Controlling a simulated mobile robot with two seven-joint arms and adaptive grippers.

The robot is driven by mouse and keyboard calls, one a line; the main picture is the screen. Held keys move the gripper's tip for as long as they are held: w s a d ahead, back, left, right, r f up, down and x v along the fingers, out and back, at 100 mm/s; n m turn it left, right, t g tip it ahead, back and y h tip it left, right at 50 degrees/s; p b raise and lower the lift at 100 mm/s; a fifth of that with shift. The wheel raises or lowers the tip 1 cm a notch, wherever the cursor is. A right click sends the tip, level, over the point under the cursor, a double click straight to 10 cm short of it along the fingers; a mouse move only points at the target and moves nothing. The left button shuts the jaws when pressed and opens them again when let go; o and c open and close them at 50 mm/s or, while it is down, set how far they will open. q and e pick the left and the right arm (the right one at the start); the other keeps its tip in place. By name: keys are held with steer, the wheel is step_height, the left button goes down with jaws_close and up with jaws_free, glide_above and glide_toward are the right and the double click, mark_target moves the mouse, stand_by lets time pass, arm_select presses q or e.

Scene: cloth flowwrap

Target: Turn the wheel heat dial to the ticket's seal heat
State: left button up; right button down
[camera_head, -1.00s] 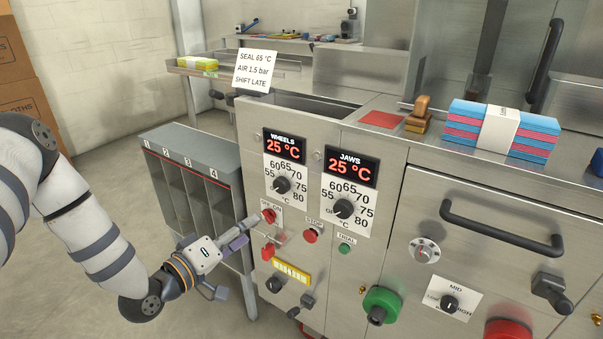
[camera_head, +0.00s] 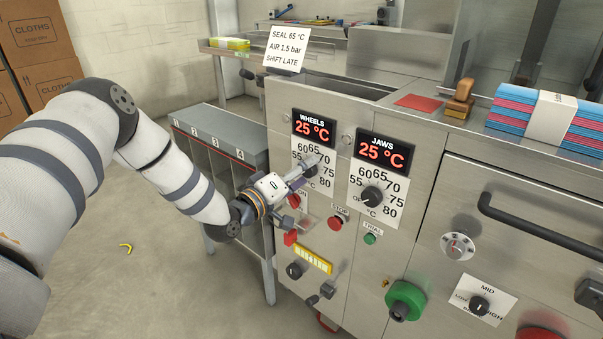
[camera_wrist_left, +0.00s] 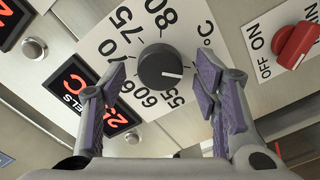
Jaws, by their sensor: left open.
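The ticket (camera_head: 287,48) reads SEAL 65 °C, AIR 1.5 bar, SHIFT LATE. The wheel heat dial (camera_wrist_left: 160,66) is a round dark knob on a white scale plate under the WHEELS display (camera_head: 314,127), which shows 25 °C. In the left wrist view its white mark points right, past the 55 end towards the °C lettering. My left gripper (camera_wrist_left: 162,76) is open, with one purple-padded finger on each side of the knob and visible gaps. In the head view, the left gripper (camera_head: 306,172) partly covers this dial. My right gripper is not in view.
The JAWS dial (camera_head: 371,196) sits to the right under its own display, also at 25 °C. A red ON/OFF switch (camera_wrist_left: 297,44) lies close by in the wrist view. Below are the red stop button (camera_head: 335,222) and green trial button (camera_head: 370,239). A numbered rack (camera_head: 222,135) stands left.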

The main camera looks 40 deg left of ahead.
arm_select(q)
steer(key=c, duration=1.1)
steer(key=shift+c, duration=0.2)
steer(key=shift+m, duration=0.4)
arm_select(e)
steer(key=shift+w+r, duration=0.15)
arm_select(q)
steer(key=m+p, duration=0.1)
steer(key=m, duration=0.5)
steer(key=m+p, duration=0.2)
steer(key=m, duration=0.5)
steer(key=m+p, duration=0.2)
steer(key=m, duration=0.5)
steer(key=shift+d, duration=0.3)
steer(key=m, duration=0.3)
steer(key=shift+f+m, duration=0.1)
steer(key=shift+m, duration=1.8)
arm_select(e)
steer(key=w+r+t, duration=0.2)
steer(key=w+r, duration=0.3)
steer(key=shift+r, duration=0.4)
